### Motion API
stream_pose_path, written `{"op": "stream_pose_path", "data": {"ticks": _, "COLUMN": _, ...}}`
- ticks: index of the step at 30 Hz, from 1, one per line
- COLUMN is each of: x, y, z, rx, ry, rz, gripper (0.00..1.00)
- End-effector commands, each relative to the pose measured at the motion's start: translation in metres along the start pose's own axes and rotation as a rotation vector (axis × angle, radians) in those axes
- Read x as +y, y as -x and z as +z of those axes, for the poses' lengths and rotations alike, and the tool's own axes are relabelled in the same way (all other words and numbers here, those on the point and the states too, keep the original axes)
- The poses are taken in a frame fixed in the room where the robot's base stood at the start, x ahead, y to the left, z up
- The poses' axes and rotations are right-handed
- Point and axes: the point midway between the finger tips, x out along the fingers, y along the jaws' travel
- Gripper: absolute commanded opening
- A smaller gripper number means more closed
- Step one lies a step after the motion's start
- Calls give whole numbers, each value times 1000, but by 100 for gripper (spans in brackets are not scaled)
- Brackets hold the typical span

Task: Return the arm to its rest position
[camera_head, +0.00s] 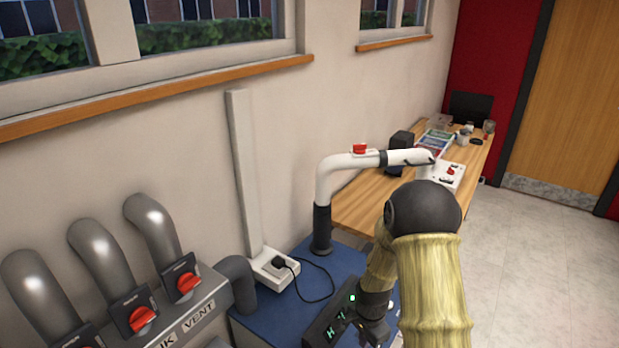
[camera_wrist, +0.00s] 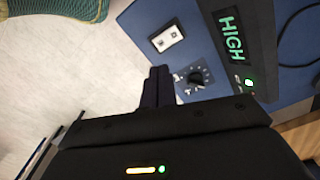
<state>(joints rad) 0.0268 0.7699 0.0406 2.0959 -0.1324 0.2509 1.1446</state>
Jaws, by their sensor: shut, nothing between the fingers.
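My arm, in a yellowish sleeve with a black joint, reaches over the blue-topped bench in the head view and bends down toward a black control unit (camera_head: 333,318). My gripper (camera_wrist: 158,72) shows in the wrist view as two dark fingers pressed together with nothing between them. They are beside a black dial (camera_wrist: 197,78) and the black unit's green "HIGH" display (camera_wrist: 231,36). Whether the fingers touch anything cannot be told.
Grey vent pipes with red handles (camera_head: 142,320) stand at left. A wooden table (camera_head: 362,205) lies behind. Open floor (camera_head: 530,270) is at right.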

Motion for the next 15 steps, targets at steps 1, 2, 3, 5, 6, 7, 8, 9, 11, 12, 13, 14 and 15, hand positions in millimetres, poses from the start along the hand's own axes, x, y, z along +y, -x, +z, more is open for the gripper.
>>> {"op": "stream_pose_path", "data": {"ticks": 1, "x": 3, "y": 19, "z": 1, "rx": 11, "ry": 54, "rz": -13, "gripper": 0}}
{"op": "stream_pose_path", "data": {"ticks": 2, "x": 5, "y": 28, "z": 3, "rx": 16, "ry": 91, "rz": -18, "gripper": 0}}
{"op": "stream_pose_path", "data": {"ticks": 3, "x": 9, "y": 41, "z": 5, "rx": 24, "ry": 143, "rz": -26, "gripper": 0}}
{"op": "stream_pose_path", "data": {"ticks": 5, "x": 15, "y": 60, "z": 8, "rx": 36, "ry": 220, "rz": -37, "gripper": 0}}
{"op": "stream_pose_path", "data": {"ticks": 6, "x": 19, "y": 72, "z": 11, "rx": 45, "ry": 273, "rz": -44, "gripper": 0}}
{"op": "stream_pose_path", "data": {"ticks": 7, "x": 23, "y": 81, "z": 13, "rx": 51, "ry": 311, "rz": -49, "gripper": 0}}
{"op": "stream_pose_path", "data": {"ticks": 8, "x": 27, "y": 89, "z": 15, "rx": 57, "ry": 350, "rz": -53, "gripper": 0}}
{"op": "stream_pose_path", "data": {"ticks": 9, "x": 32, "y": 100, "z": 18, "rx": 65, "ry": 400, "rz": -59, "gripper": 0}}
{"op": "stream_pose_path", "data": {"ticks": 11, "x": 41, "y": 116, "z": 24, "rx": 79, "ry": 476, "rz": -67, "gripper": 0}}
{"op": "stream_pose_path", "data": {"ticks": 12, "x": 47, "y": 126, "z": 27, "rx": 89, "ry": 527, "rz": -73, "gripper": 0}}
{"op": "stream_pose_path", "data": {"ticks": 13, "x": 52, "y": 133, "z": 30, "rx": 96, "ry": 565, "rz": -76, "gripper": 0}}
{"op": "stream_pose_path", "data": {"ticks": 14, "x": 56, "y": 140, "z": 33, "rx": 104, "ry": 604, "rz": -81, "gripper": 0}}
{"op": "stream_pose_path", "data": {"ticks": 15, "x": 63, "y": 149, "z": 37, "rx": 113, "ry": 654, "rz": -85, "gripper": 0}}
